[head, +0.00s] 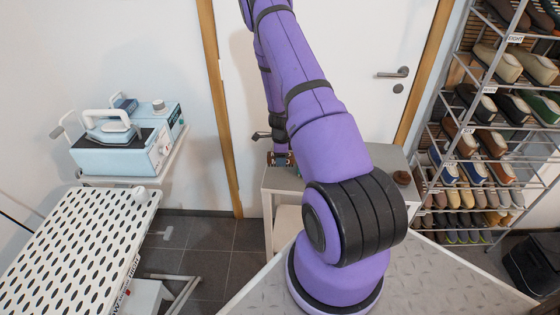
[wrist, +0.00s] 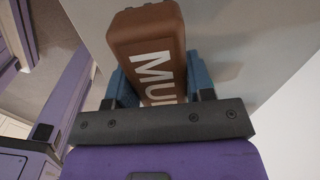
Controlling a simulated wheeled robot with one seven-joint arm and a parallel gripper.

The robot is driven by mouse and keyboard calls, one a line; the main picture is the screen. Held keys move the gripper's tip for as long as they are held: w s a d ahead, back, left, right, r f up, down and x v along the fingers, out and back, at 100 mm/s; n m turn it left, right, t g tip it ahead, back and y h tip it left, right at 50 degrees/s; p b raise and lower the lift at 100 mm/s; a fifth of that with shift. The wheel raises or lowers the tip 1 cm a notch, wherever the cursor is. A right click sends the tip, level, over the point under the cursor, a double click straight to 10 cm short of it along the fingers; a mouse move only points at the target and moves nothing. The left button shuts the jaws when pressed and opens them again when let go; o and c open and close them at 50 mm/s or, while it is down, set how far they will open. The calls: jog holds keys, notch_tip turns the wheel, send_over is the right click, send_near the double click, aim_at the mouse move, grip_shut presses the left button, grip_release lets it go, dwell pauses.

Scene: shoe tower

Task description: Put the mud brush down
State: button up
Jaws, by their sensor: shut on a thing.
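The mud brush (wrist: 147,32) is a brown block with white letters "MU" showing, the rest of the word hidden by my gripper. My gripper (wrist: 160,78) is shut on it, with a blue finger on each side in the wrist view. A plain grey surface shows behind the brush there; I cannot tell whether the brush touches it. In the head view my arm hides most of the gripper area. A small brown and dark patterned thing (head: 280,159) shows at the back left of the grey cabinet top (head: 310,181); I cannot tell what it is.
A small brown round thing (head: 402,177) stands at the cabinet's right end. A shoe rack (head: 447,133) full of shoes stands at the right. A light blue machine (head: 122,152) and a white perforated board (head: 75,235) are at the left. A white door (head: 345,35) is behind the cabinet.

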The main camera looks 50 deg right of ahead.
jog(key=shift+w+d+f, duration=0.15)
jog(key=shift+w+d, duration=0.7)
jog(key=shift+w, duration=0.2)
jog(key=shift+f, duration=1.75)
jog(key=shift+s, duration=0.1)
jog(key=o, duration=1.2)
jog(key=shift+f, duration=0.1)
